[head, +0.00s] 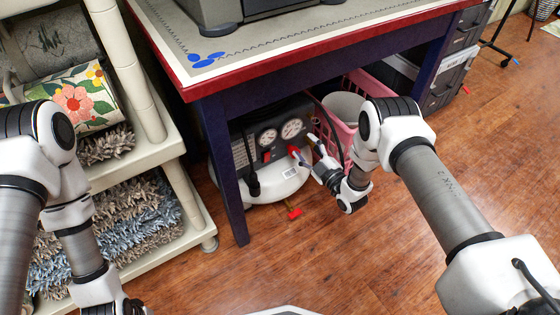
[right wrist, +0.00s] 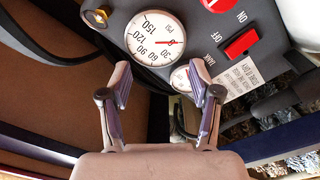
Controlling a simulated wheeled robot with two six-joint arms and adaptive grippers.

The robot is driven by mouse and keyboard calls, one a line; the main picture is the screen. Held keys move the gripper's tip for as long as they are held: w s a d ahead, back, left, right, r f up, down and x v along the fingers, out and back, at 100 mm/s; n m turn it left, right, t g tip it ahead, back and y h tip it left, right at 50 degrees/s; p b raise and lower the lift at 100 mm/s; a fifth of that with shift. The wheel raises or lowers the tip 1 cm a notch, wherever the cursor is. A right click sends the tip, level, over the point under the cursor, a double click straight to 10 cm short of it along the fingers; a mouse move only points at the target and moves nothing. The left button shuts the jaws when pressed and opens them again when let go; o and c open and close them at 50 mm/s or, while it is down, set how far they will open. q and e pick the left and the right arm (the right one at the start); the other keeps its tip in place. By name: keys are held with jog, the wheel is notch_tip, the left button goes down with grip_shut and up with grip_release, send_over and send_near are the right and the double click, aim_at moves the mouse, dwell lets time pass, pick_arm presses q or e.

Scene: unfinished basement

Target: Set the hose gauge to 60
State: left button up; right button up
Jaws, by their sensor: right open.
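A compressor (head: 285,183) stands on the floor under the table, with a dark panel holding two round white gauges. The other gauge (head: 268,138) is partly hidden behind a finger in the right wrist view (right wrist: 181,79), near the word TANK. A red switch (right wrist: 240,43) sits beside it, near an ON label. My right gripper (head: 313,150) is open and empty in front of the panel. My left gripper's fingers are out of view.
The table (head: 330,40) overhangs the compressor; its dark leg (head: 232,190) stands left of it. A pink basket (head: 352,88) is close behind my right gripper. A shelf (head: 150,240) with rugs is at left. Open wood floor lies in front; a small red object (head: 295,213) is there.

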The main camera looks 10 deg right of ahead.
notch_tip(320, 180, down, 9)
jog(key=s+b, duration=0.1)
jog(key=b, duration=0.2)
jog(key=b+x, duration=0.1)
jog(key=x, duration=0.2)
jog(key=b+x, duration=0.2)
jog(key=x, duration=0.1)
jog(key=shift+w+d, duration=0.1)
jog(key=shift+w, duration=0.35)
jog(key=shift+w+r, duration=0.1)
jog(key=shift+w, duration=0.05)
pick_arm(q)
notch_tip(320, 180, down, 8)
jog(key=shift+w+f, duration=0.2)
pick_arm(e)
jog(key=c, duration=1.1)
